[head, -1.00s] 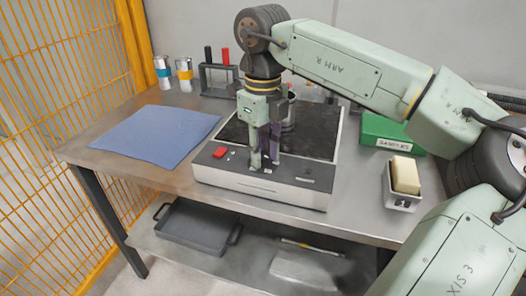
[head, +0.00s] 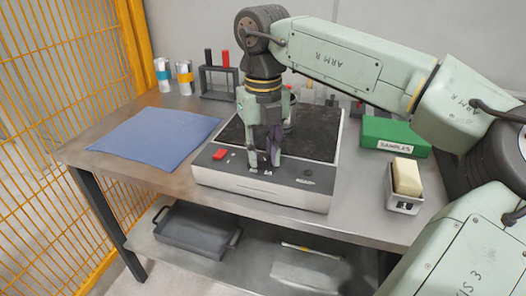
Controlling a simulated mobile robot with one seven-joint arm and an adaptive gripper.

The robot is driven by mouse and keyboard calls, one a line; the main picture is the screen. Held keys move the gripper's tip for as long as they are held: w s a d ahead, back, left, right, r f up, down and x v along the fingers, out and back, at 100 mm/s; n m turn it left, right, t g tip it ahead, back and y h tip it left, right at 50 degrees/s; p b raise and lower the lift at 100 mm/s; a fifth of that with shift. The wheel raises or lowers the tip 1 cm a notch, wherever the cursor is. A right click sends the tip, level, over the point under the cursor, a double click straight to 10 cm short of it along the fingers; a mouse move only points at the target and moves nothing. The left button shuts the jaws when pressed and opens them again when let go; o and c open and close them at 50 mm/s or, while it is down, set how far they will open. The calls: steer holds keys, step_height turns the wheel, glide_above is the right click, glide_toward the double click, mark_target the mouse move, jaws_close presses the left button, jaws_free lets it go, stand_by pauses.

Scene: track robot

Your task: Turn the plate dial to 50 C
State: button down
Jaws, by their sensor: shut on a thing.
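The hot plate (head: 222,177) stands on the steel table, with a dark top and a pale front panel. Its control strip carries a red switch (head: 220,154) at the left and small white markings. My gripper (head: 264,162) points down over the middle of this strip. Its fingers are shut on the plate dial, which they hide. The dial's pointer and the temperature it is set to cannot be read. A metal vessel (head: 290,115) stands on the plate behind my gripper, partly hidden.
A blue mat (head: 155,137) lies at the left. Two banded cans (head: 174,74) and a rack (head: 218,80) stand at the back. A green SAMPLES box (head: 395,135) and a metal holder with a sponge-like block (head: 404,187) are at the right. A tray (head: 195,232) is on the lower shelf.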

mark_target(264, 157)
steer(key=c, duration=1.3)
jaws_free()
step_height(264, 157, up, 12)
